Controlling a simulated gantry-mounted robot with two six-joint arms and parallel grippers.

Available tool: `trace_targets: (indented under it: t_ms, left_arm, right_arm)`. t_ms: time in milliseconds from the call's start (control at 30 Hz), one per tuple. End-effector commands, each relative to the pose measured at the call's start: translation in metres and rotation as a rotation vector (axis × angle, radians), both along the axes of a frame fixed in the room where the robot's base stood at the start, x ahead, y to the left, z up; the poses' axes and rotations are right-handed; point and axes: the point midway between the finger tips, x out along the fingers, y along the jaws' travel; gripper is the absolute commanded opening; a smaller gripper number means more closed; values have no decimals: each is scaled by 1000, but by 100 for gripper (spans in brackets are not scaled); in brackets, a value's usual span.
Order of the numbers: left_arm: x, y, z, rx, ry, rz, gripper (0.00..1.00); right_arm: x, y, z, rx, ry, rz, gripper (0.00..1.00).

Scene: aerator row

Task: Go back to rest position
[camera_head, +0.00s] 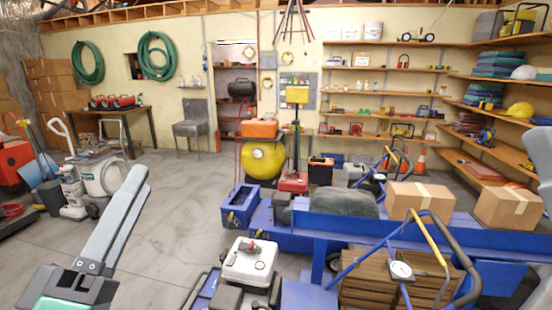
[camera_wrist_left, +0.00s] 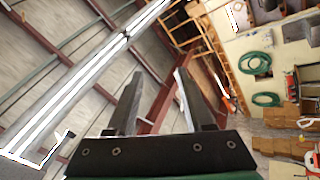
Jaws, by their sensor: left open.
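My left gripper (camera_head: 137,178) is at the lower left of the head view, its fingers pointing up and slightly right, seen nearly edge-on. In the left wrist view its two grey fingers (camera_wrist_left: 158,72) stand apart with nothing between them, so it is open and empty. Beyond them that view shows the roof beams and, at the right, the wall with green hoses. At the right edge of the head view a grey and dark piece (camera_head: 540,160) is cut off by the frame; it may be part of my right arm, and its jaws cannot be made out.
A blue bench (camera_head: 420,235) carries cardboard boxes (camera_head: 421,199) at right. A white-topped machine (camera_head: 249,261) stands front centre, and a machine with a yellow tank (camera_head: 263,160) stands behind. A white canister machine (camera_head: 104,177) stands beyond the left gripper. The grey floor (camera_head: 170,235) is open at left centre.

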Motion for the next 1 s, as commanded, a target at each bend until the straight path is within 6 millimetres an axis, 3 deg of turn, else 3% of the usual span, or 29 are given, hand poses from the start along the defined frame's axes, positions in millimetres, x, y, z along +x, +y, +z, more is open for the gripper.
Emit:
trace_targets:
  t_ms: [33, 100, 200, 333, 400, 567, 1000]
  left_arm:
    - [-25, -3, 37, 90, -105, 69, 52]
    - [-64, 2, 72, 257, -243, 240, 52]
    - [-94, 12, 85, 495, -328, 504, 52]
    - [-95, 16, 83, 801, -333, 769, 52]
    - [-95, 16, 137, 795, -334, 764, 52]
    - [-94, 16, 203, 793, -332, 761, 52]
    - [-94, 16, 414, 792, -331, 759, 52]
  right_arm:
    - [0, 0, 4, 0, 0, 0, 0]
    - [0, 0, 3, 0, 0, 0, 0]
    - [0, 0, 2, 0, 0, 0, 0]
    - [0, 0, 2, 0, 0, 0, 0]
    - [1, 0, 54, 0, 3, 0, 0]
    - [0, 0, 123, 0, -1, 0, 0]
    - [0, 0, 334, 0, 0, 0, 0]
